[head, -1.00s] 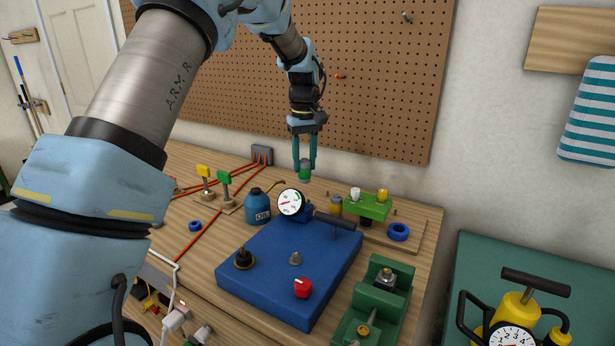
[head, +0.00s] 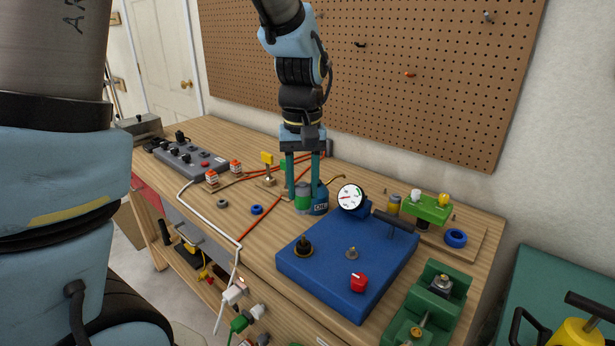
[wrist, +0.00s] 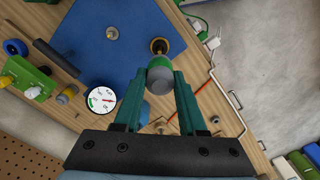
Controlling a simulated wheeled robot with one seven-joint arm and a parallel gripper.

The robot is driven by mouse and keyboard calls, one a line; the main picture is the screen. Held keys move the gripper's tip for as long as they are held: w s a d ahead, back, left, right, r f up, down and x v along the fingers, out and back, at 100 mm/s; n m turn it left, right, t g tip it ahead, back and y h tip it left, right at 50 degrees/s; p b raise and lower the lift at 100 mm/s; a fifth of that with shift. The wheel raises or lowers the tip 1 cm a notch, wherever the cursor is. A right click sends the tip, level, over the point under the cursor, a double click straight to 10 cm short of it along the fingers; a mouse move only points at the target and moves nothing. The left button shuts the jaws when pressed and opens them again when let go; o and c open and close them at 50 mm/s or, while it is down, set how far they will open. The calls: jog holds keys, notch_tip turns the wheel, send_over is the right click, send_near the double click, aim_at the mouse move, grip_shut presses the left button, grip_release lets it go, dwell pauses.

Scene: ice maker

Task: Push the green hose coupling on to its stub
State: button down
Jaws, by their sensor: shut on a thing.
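My gripper (head: 302,195) is shut on the green hose coupling (head: 302,202), a short green cylinder with a grey end. It hangs in front of the blue oil can, left of the blue block (head: 335,278). In the wrist view the coupling (wrist: 159,72) sits between the teal fingertips. The block carries a dark stub with a brass-coloured base (head: 304,246) and a smaller grey stub (head: 352,253). In the wrist view the dark stub (wrist: 159,46) shows just beyond the coupling, which is apart from it in the head view. I cannot tell which stub is the coupling's.
A round gauge (head: 350,197), a black bar handle (head: 394,222) and a red knob (head: 358,282) are on or by the block. The blue oil can (head: 320,206) stands close behind the gripper.

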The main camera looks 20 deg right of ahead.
aim_at(303, 211)
jog(key=shift+f+b, duration=1.9)
jog(key=shift+f, duration=0.25)
jog(key=shift+f+b, duration=0.55)
jog(key=shift+f, duration=0.45)
jog(key=shift+f+b, duration=0.65)
jog(key=shift+f, duration=0.85)
jog(key=shift+c, duration=2)
grip_release()
notch_tip(303, 211, up, 11)
jog(key=shift+f+b, duration=0.1)
jog(key=shift+b, duration=0.6)
